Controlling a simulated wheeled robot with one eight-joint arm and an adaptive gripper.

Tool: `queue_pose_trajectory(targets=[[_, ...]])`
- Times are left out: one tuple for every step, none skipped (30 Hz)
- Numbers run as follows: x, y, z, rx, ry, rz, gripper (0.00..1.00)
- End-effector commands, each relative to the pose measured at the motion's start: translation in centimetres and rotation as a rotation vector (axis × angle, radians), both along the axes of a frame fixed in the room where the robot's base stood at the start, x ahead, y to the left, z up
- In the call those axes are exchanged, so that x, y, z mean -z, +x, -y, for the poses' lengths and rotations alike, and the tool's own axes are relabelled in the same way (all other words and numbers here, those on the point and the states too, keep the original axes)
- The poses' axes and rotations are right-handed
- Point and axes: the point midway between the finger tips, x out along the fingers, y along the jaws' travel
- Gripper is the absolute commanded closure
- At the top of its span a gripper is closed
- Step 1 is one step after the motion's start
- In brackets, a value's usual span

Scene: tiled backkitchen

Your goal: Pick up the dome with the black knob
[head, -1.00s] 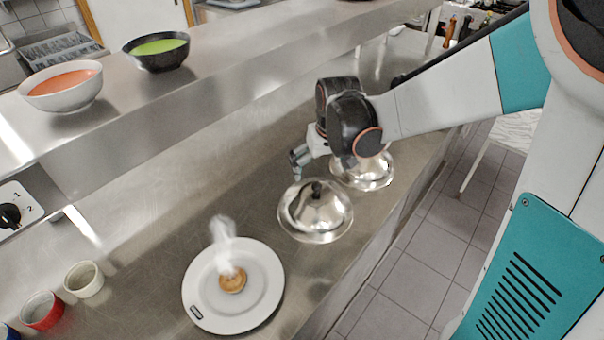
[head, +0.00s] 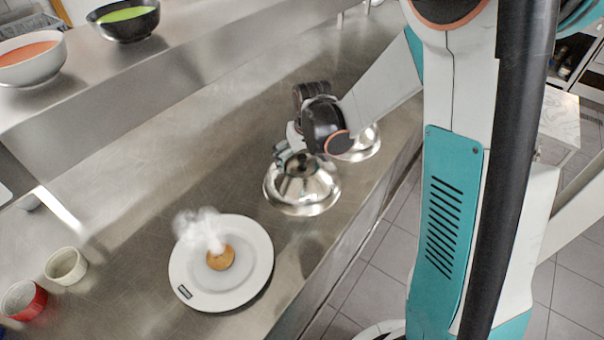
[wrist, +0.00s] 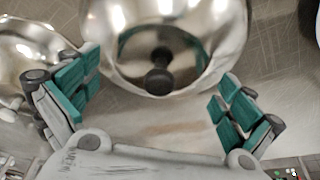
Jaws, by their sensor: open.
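The dome with the black knob (head: 303,190) is a shiny steel cover standing on the steel counter, right of the white plate. In the wrist view the dome (wrist: 120,60) fills the upper middle, with its black knob (wrist: 159,78) pointing toward the camera. My gripper (wrist: 155,100) is open, its teal-padded fingers apart to the left and right of the knob, touching nothing that I can make out. In the head view my gripper (head: 284,150) is just behind and above the dome, partly hidden by my wrist.
A second steel dome (head: 362,143) stands close behind, partly covered by my arm. A white plate (head: 205,298) with a steaming round food piece (head: 221,258) lies left. Ramekins (head: 66,266) stand at far left. A shelf (head: 180,70) with two bowls runs above the counter.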

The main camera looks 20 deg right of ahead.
Motion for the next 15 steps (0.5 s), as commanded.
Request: queue_pose_trajectory(targets=[[-0.06,-0.02,-0.01,0.0,0.0,0.0,0.0],[-0.08,-0.02,-0.01,0.0,0.0,0.0,0.0],[-0.09,-0.02,-0.01,0.0,0.0,0.0,0.0],[-0.09,-0.04,-0.01,0.0,0.0,0.0,0.02],[-0.09,-0.04,-0.01,0.0,0.0,0.0,0.09],[-0.09,-0.04,0.0,0.0,0.0,0.0,0.18],[-0.1,-0.04,0.0,0.0,0.0,0.0,0.25],[-0.1,-0.04,0.0,0.0,0.0,0.0,0.32],[-0.1,-0.04,0.0,0.0,0.0,0.0,0.41],[-0.1,-0.04,0.0,0.0,0.0,0.0,0.48],[-0.1,-0.04,0.0,0.0,0.0,0.0,0.54],[-0.09,-0.05,-0.01,0.0,0.0,0.0,0.62],[-0.09,-0.06,-0.02,0.0,0.0,0.0,0.64],[-0.08,-0.06,-0.02,0.0,0.0,0.0,0.65],[-0.05,-0.08,-0.03,0.0,0.001,-0.001,0.66]])
